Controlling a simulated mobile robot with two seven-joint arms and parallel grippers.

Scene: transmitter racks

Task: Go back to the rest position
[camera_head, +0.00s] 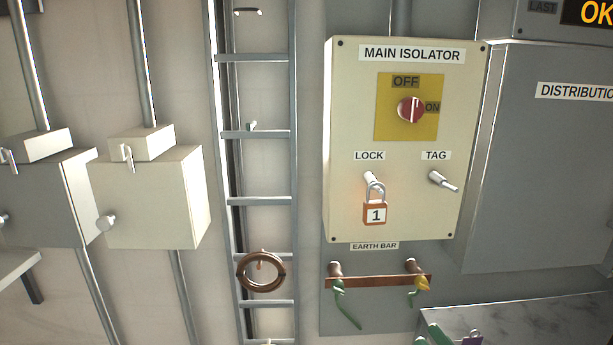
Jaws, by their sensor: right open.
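The view faces a wall of electrical gear. My left gripper does not show. Little of my right gripper can show here, and I cannot pick out its fingertips. Its jaws stand open, and nothing is seen held. The main isolator panel (343,120) is cream, with a red knob (411,110) on a yellow plate. An orange padlock (375,213) marked 1 hangs from the LOCK peg (370,180). The TAG peg (443,182) is bare.
A copper earth bar (378,282) with green cables (346,306) is below the panel. A marble-topped surface (540,318) lies bottom right, with green pieces (437,335) and a purple piece (470,340) cut off. A ladder-like rack (258,201) and cream boxes (160,200) stand left.

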